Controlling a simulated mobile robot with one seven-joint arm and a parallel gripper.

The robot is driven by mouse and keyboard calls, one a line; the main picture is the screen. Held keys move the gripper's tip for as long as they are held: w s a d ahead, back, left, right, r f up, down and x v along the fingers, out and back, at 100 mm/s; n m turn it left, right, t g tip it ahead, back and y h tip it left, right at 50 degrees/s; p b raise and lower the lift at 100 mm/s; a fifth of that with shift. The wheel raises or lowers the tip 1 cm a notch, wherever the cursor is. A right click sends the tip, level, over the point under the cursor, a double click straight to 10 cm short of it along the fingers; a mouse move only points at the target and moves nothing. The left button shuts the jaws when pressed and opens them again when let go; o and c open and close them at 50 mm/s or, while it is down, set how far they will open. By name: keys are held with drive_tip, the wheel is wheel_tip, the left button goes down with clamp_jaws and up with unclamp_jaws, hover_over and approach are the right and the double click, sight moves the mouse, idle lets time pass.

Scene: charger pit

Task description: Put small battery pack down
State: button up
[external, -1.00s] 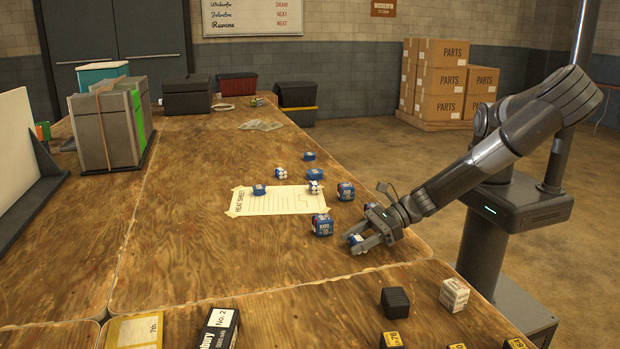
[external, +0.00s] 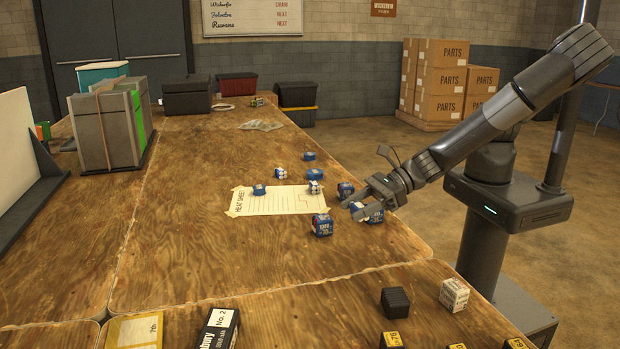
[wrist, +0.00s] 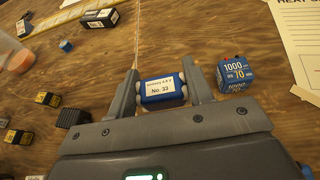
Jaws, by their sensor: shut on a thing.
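My gripper (external: 357,208) is over the right side of the wooden table (external: 215,210). It is shut on the small battery pack (wrist: 161,92), blue with a white label reading "No. 33". In the wrist view the pack sits between the two fingers. In the external view its white and blue end (external: 358,210) shows between the fingertips. It appears raised off the table. A larger blue pack (external: 322,225), marked "1000", stands apart from the gripper; it also shows right of the fingers in the wrist view (wrist: 235,73).
Several small packs lie around the taped sheet (external: 283,201). A black block (external: 395,301) is on the near table. Bare wood lies left of the sheet.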

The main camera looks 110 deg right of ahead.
drive_tip(key=w+a+f+n+g+y, duration=0.1)
drive_tip(key=w+a+n+y, duration=0.1)
drive_tip(key=w+a, duration=0.1)
drive_tip(key=w+a+f+n+y, duration=0.1)
drive_tip(key=w+a+n+y, duration=0.1)
drive_tip(key=w+a, duration=0.1)
drive_tip(key=w+a+f+n+g+y, duration=0.1)
drive_tip(key=w+a+n+y, duration=0.1)
drive_tip(key=w+a+y, duration=0.1)
drive_tip(key=shift+a+n+g, duration=0.3)
drive_tip(key=shift+a, duration=0.2)
drive_tip(key=shift+w+a+r+n+g+y, duration=1.2)
drive_tip(key=shift+w+r+n+g+y, duration=1.4)
drive_tip(key=shift+n, duration=0.6)
hover_over(330, 329)
drive_tip(key=shift+g+h, duration=0.3)
drive_tip(key=shift+g, duration=0.1)
wheel_tip(330, 329, down, 8)
drive_tip(key=shift+r, duration=0.2)
drive_tip(key=shift+f, duration=1.95)
drive_tip(key=shift+f, duration=0.1)
drive_tip(key=o, duration=1)
drive_tip(key=shift+o, duration=0.2)
